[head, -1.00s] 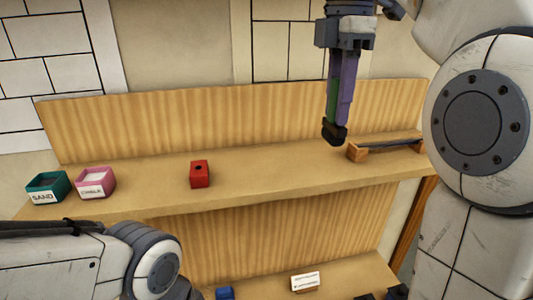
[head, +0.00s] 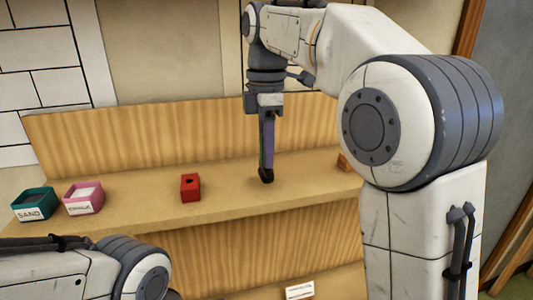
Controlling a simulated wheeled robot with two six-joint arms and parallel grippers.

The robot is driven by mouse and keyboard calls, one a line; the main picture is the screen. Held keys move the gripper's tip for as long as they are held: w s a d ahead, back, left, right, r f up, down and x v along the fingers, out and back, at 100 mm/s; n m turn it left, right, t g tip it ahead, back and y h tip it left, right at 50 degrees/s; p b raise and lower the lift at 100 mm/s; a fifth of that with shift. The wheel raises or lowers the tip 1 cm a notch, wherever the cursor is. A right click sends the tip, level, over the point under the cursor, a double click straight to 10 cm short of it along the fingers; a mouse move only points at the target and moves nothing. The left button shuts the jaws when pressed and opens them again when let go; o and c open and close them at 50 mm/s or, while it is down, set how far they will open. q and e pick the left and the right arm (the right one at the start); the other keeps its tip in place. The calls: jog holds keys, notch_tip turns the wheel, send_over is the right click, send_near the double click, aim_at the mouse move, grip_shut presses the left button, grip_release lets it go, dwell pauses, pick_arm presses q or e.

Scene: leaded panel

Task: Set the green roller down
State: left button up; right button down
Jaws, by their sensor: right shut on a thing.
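My right gripper (head: 266,176) hangs down over the middle of the upper shelf, with purple fingers and dark tips. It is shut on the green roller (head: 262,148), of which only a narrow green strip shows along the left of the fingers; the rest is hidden. I cannot tell whether the tips or the roller touch the shelf. My left arm comes in at the lower left, but its gripper is out of view.
A red block with a dark hole (head: 190,187) stands left of the right gripper. A teal SAND box (head: 35,205) and a pink box (head: 83,198) are at far left. A wooden piece (head: 344,162) is partly hidden by my right arm. A white card (head: 299,290) is below.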

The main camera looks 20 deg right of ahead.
jog(key=shift+f, duration=0.55)
jog(key=shift+f, duration=0.1)
jog(key=shift+f, duration=0.1)
jog(key=c, duration=0.6)
grip_release()
jog(key=shift+c, duration=0.2)
